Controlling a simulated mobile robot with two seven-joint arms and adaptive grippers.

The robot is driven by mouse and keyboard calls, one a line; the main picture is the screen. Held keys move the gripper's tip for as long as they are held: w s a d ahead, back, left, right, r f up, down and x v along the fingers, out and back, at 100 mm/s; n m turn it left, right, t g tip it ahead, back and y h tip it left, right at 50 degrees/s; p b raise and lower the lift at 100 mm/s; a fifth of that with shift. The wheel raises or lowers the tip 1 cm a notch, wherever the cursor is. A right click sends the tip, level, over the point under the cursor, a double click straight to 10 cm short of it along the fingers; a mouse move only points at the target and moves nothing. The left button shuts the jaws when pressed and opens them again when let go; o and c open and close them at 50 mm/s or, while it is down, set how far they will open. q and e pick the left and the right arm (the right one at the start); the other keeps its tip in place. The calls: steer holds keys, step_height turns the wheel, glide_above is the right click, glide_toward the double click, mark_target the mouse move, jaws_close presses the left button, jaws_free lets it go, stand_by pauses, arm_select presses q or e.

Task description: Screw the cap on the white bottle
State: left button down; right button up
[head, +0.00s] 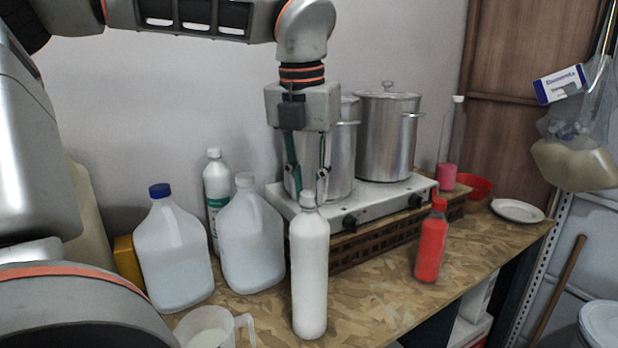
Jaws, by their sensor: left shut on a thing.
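The white bottle (309,280) stands upright on the wooden worktop near the front middle. Its small whitish cap (308,199) is at the bottle's mouth, in line with the neck. My left gripper (308,194) points straight down from above, its two fingers shut on the cap from either side. The fingers partly cover the cap, and I cannot tell how far it sits on the thread. My right gripper is not in view.
A jug with a blue cap (173,255), another jug (250,240) and a measuring cup (212,328) stand left. A hotplate (350,212) with two pots is behind. A red bottle (432,245) stands right, with bare worktop (385,290) between.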

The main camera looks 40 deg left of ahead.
arm_select(q)
steer(key=shift+f+m+p, duration=0.15)
steer(key=shift+m+p, duration=0.7)
steer(key=shift+m, duration=0.55)
steer(key=m+h, duration=0.1)
steer(key=m, duration=0.4)
steer(key=shift+a+m, duration=0.15)
steer(key=shift+m, duration=0.25)
steer(key=c, duration=2)
jaws_free()
steer(key=shift+o, duration=0.2)
